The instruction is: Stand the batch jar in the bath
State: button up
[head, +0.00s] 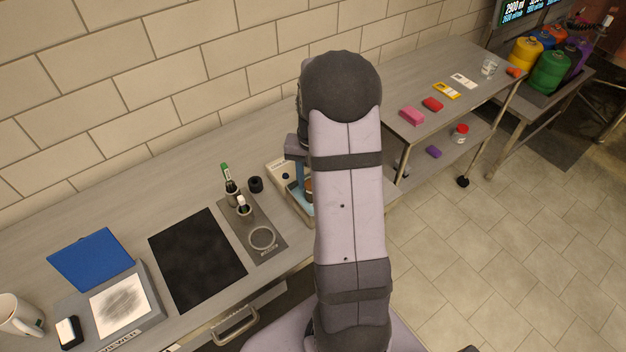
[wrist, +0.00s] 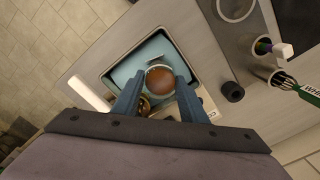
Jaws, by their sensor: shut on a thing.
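The bath (wrist: 122,77) is a rectangular basin with light blue inside; in the head view (head: 303,205) my arm covers part of it. The batch jar (wrist: 160,79) shows from above as a round, brown-orange shape with a pale rim. My gripper (wrist: 159,84) has its two blue fingers shut on the jar, one on each side. The jar is within the bath's outline in the wrist view; whether it touches the bottom I cannot tell. In the head view a sliver of the jar (head: 309,189) shows beside my arm, by the gripper (head: 298,180).
A grey tray (head: 274,225) with a ring outline and upright holders stands left of the bath. A green-tagged whisk (wrist: 283,81) and a black cap (wrist: 232,92) are near. A black mat (head: 197,260) lies further left. The bench's front edge runs close to the bath.

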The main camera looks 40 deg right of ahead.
jog(key=shift+f, duration=0.4)
dwell(0.4)
jog(key=o, duration=1.3)
jog(key=shift+c, duration=0.2)
notch_tip(320, 180, up, 8)
jog(key=p, duration=0.6)
